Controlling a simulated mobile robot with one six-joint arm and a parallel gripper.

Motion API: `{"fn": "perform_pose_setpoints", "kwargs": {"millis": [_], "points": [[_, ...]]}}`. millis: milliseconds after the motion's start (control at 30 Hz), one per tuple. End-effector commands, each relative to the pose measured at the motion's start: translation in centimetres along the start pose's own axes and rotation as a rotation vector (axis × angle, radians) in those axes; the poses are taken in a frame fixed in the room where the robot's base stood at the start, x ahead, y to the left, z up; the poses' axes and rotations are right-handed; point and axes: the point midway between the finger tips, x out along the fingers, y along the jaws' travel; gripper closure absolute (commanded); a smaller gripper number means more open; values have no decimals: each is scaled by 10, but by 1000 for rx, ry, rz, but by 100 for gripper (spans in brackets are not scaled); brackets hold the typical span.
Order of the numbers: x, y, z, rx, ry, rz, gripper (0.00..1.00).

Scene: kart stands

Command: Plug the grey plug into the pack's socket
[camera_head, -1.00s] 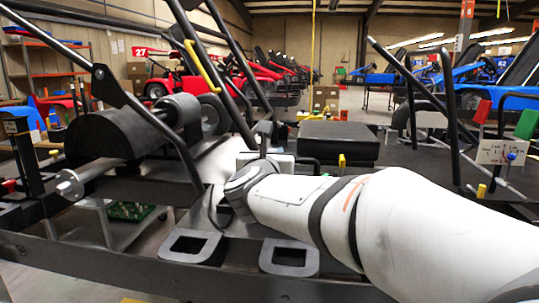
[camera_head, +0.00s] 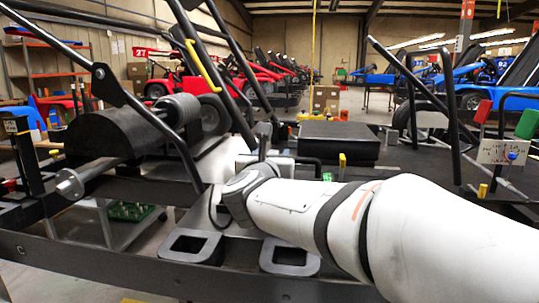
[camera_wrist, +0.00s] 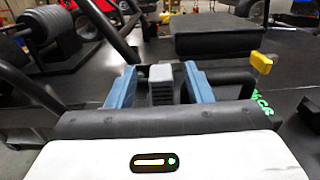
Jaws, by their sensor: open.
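In the wrist view the grey plug (camera_wrist: 160,73), with a dark ribbed body below its grey top, shows between the two blue-grey fingers of my gripper (camera_wrist: 161,84). The fingers are open, with a gap visible on each side of the plug. I cannot tell how deep between them it sits. The black box that looks like the pack (camera_wrist: 213,36) lies beyond, to the upper right; it also shows in the head view (camera_head: 338,143). I cannot make out its socket. In the head view my own arm hides most of the gripper and the plug.
A yellow-topped post (camera_wrist: 262,63) stands right of the gripper, near a black bent bar (camera_head: 306,163). Black kart tubes (camera_wrist: 100,30) rise on the left beside a ribbed cylinder (camera_wrist: 40,25).

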Motion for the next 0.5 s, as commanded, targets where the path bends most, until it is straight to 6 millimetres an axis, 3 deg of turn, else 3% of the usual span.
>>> {"fn": "perform_pose_setpoints", "kwargs": {"millis": [300,500], "points": [[-54,2,-1,1,5,6,51],[-66,2,-2,0,3,4,51]]}}
